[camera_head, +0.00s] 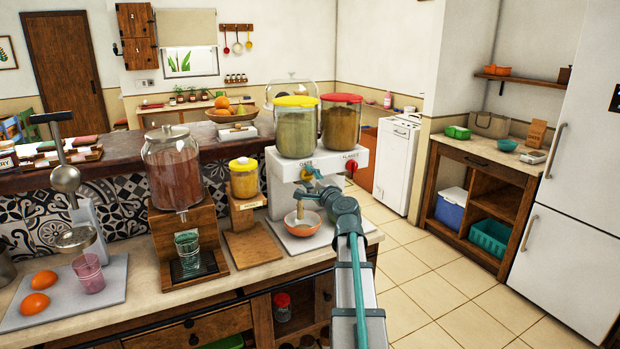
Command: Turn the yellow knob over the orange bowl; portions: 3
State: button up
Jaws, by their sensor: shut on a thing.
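A white dispenser (283,172) stands on the counter with two clear canisters on top. The left canister (296,133) has a yellow lid and the right canister (341,124) a red lid. The yellow knob (306,174) is on the dispenser's front under the left canister, partly hidden by my gripper. My gripper (314,177) reaches in from the lower right and is shut on the yellow knob. The orange bowl (301,229) sits below it on the dispenser's base. A pale narrow shape shows just above the bowl; I cannot tell whether it is a spout or falling grain.
A red knob (351,166) is close to the right of my gripper. A yellow-lidded jar (244,180) on a wooden stand and a drink dispenser (173,172) with a glass (187,251) stand to the left. Open floor (440,275) lies to the right of the counter.

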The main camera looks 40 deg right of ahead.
dwell(0.4)
jog(key=o, duration=1.1)
jog(key=shift+o, duration=0.2)
jog(key=v, duration=1.2)
